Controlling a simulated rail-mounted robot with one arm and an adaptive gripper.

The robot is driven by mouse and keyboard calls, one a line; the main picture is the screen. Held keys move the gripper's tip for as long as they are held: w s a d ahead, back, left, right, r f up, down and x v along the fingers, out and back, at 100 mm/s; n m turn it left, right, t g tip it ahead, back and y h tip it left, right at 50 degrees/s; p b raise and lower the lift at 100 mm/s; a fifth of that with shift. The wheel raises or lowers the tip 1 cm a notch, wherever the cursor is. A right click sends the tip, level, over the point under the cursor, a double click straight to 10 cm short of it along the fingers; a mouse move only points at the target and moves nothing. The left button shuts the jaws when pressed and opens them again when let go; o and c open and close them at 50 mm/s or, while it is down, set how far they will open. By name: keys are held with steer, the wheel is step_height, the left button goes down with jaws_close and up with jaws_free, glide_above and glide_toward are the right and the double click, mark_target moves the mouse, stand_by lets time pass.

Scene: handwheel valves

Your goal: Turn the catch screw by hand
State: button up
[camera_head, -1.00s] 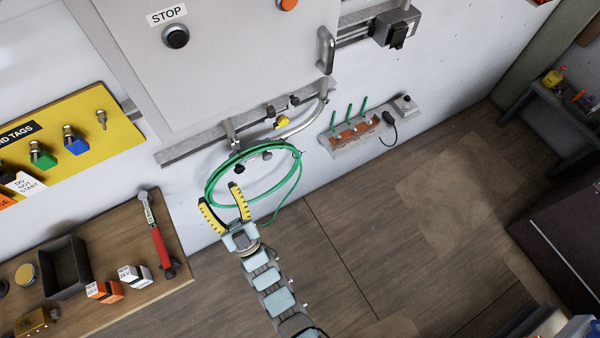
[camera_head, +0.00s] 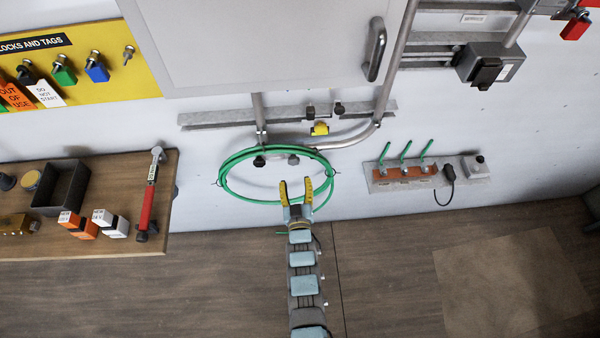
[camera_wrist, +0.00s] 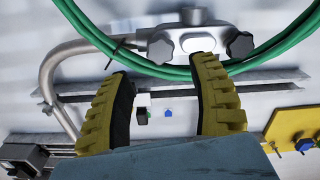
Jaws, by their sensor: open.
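My gripper (camera_head: 295,186) is open and empty, its two yellow ribbed fingers pointing up at the wall beneath the grey cabinet. In the wrist view the fingers (camera_wrist: 160,72) stand wide apart. The knobs also show in the head view, left (camera_head: 259,161) and right (camera_head: 293,159). Nothing visible is labelled as the catch screw, so I cannot tell which part it is. Neither knob is between the fingers.
A coiled green hose (camera_head: 226,178) hangs around the fitting and passes close to my fingers. A curved pipe (camera_head: 352,138) runs right of it. The floor on the right is clear.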

mark_target(294, 163)
steer(key=w, duration=0.2)
steer(key=shift+w+a+r+b, duration=0.1)
steer(key=shift+w+a+b, duration=0.05)
steer(key=shift+w+b, duration=0.15)
steer(key=shift+w, duration=0.7)
steer(key=shift+w+b, duration=0.5)
steer(key=shift+w, duration=1.15)
steer(key=shift+w+a, duration=0.1)
steer(key=c, duration=0.9)
steer(key=shift+b, duration=0.35)
steer(key=shift+c, duration=0.2)
